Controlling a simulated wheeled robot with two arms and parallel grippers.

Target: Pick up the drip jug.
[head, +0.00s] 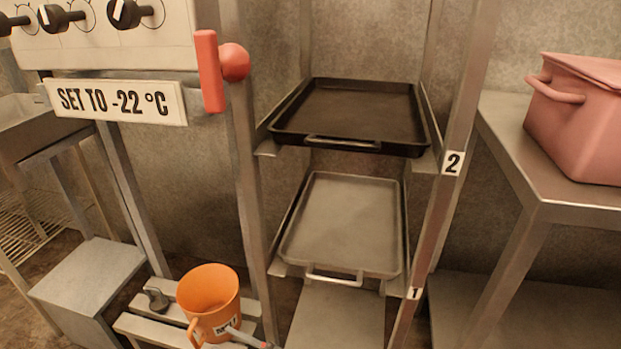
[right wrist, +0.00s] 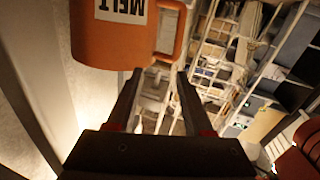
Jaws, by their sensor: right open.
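The drip jug (head: 208,297) is an orange jug standing upright on a low slatted stand in the head view, its handle toward the lower left. In the right wrist view the jug (right wrist: 88,38) is upside down at the top, with a white MELT label and its handle at the right. My right gripper (right wrist: 160,72) is open and empty, its fingertips close to the handle side of the jug; I cannot tell whether they touch. In the head view only a small part of it shows at the bottom edge, in front of the jug. My left gripper is not in view.
The low stand (head: 165,332) also holds a small dark object (head: 157,299) left of the jug. A rack with a dark tray (head: 350,108) above a grey tray (head: 342,225) rises to the right. A red lever (head: 210,72) juts out above. A pink box (head: 580,115) sits on the right table.

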